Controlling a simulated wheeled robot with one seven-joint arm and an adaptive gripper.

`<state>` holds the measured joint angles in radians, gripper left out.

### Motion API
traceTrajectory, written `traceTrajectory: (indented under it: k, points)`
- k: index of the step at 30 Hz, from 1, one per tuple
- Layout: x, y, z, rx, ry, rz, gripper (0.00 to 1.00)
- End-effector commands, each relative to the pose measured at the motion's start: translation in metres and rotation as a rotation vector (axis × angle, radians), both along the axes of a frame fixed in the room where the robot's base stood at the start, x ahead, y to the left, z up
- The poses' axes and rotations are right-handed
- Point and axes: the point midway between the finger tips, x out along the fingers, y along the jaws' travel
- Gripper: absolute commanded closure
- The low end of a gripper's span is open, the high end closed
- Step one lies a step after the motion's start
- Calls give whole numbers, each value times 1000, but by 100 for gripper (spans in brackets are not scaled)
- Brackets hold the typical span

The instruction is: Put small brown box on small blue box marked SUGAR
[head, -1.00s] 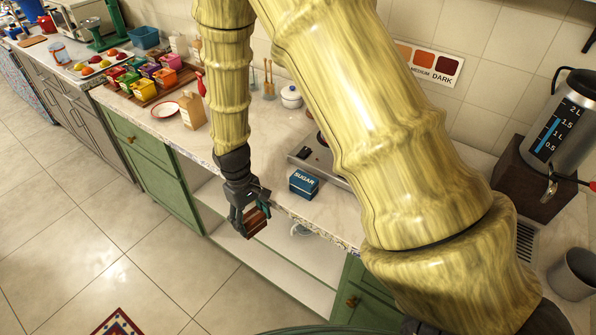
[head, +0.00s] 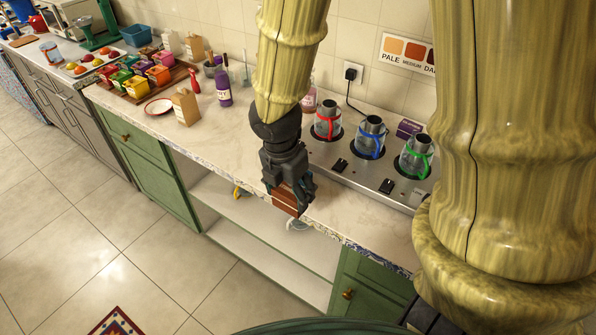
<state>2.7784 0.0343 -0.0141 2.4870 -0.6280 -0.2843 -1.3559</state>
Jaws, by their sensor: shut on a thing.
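My gripper (head: 290,192) is shut on the small brown box (head: 285,202), a reddish-brown block. It holds the box tilted at the front edge of the counter (head: 225,160), in the middle of the head view. I cannot tell whether the box touches anything. The small blue box marked SUGAR is not visible now. It showed earlier on the counter where my gripper now blocks the view, so it is probably hidden behind the gripper.
A hot plate (head: 350,182) behind and right of my gripper bears glass vessels with red, blue (head: 370,137) and green (head: 415,155) bands. A paper bag (head: 186,107), a plate (head: 159,107) and a purple bottle (head: 223,85) stand left. Open shelves (head: 265,245) lie below the counter.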

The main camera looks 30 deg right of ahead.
Motion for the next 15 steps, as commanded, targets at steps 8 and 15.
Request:
traceTrajectory:
  k: [8,15]
  points:
    - [23,-22,1,2,1,30,59]
    - [61,-53,-4,1,1,29,59]
